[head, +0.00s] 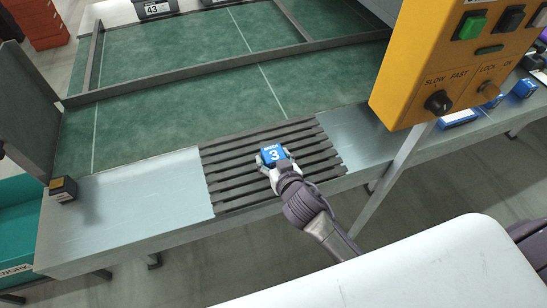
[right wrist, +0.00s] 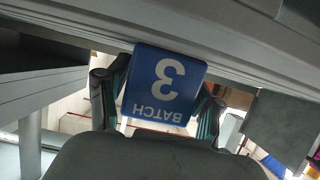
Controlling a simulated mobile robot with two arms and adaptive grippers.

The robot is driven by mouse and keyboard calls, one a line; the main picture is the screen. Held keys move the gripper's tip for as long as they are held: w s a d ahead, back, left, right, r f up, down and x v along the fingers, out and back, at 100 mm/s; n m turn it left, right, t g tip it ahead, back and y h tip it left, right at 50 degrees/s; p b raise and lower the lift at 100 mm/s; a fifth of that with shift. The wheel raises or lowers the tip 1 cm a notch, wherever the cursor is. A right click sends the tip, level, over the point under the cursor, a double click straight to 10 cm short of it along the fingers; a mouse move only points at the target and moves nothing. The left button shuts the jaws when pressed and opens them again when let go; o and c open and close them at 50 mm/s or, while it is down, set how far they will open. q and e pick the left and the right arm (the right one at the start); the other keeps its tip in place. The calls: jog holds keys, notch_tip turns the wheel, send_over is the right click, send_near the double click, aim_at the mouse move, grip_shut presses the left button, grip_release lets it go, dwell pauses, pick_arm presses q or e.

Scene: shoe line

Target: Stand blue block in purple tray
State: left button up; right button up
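The blue block (head: 273,155), with a white 3 and the word BATCH on its face, is between the fingers of my right gripper (head: 272,162) in the head view. In the right wrist view the blue block (right wrist: 163,85) appears upside down, with a finger against each side, so the gripper looks shut on it. The block is over the dark slatted rack (head: 225,172) at the table's front edge; I cannot tell whether it touches the slats. My left gripper is not in view.
A yellow control box (head: 445,60) with knobs and buttons overhangs at the right. Bare metal table (head: 130,205) lies left of the rack. A small black-and-yellow block (head: 62,188) is on the far left, above a teal bin (head: 20,225). Blue items (head: 523,88) lie at the far right.

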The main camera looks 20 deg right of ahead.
jog(key=shift+o, duration=0.9)
